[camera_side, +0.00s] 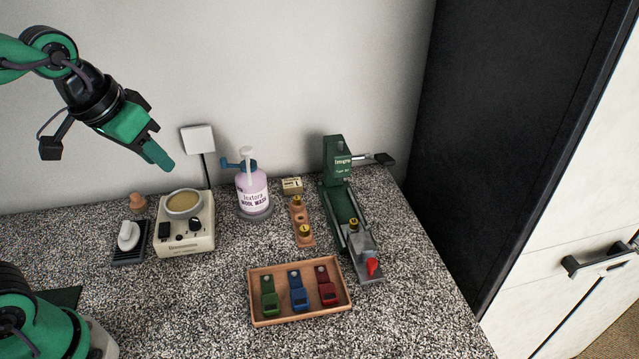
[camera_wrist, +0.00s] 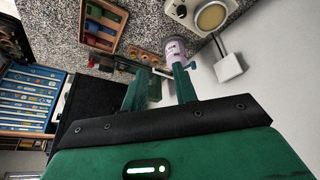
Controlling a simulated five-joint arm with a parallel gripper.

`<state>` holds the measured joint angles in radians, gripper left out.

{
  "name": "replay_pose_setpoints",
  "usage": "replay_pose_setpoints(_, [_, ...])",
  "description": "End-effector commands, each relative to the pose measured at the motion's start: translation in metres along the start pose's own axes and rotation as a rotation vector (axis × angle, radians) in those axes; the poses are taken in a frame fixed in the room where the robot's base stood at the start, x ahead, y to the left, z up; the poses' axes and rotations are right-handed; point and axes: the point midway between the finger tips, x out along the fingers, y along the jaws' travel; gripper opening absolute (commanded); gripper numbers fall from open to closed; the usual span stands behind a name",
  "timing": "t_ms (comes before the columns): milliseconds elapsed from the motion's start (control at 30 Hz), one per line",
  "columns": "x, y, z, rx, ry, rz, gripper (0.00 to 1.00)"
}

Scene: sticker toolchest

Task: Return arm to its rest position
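My gripper (camera_side: 158,155) is raised in the air at the upper left of the side view, tilted down to the right, above the counter and the cream appliance. In the wrist view my gripper (camera_wrist: 161,88) shows its two green fingers apart with a gap between them. Nothing is held between them. The fingertips touch nothing that I can see.
On the speckled counter (camera_side: 400,310) stand a cream appliance with a round pot (camera_side: 185,238), a wool wash bottle (camera_side: 252,195), a green press (camera_side: 340,200) and a wooden tray (camera_side: 258,322) with three coloured clips. A dark cabinet (camera_side: 510,120) stands right.

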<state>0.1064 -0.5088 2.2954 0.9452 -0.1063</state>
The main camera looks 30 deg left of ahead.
Motion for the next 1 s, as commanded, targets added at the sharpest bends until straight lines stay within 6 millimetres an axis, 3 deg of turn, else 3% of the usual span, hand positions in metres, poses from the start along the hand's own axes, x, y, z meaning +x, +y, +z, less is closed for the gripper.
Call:
replay_pose_setpoints(200, [-0.003, -0.021, 0.036, 0.003, 0.055, -0.025, 0.29])
replay_pose_setpoints(400, [-0.002, -0.029, 0.054, 0.008, 0.081, -0.039, 0.29])
replay_pose_setpoints(1000, [-0.001, -0.030, 0.057, 0.011, 0.084, -0.042, 0.29])
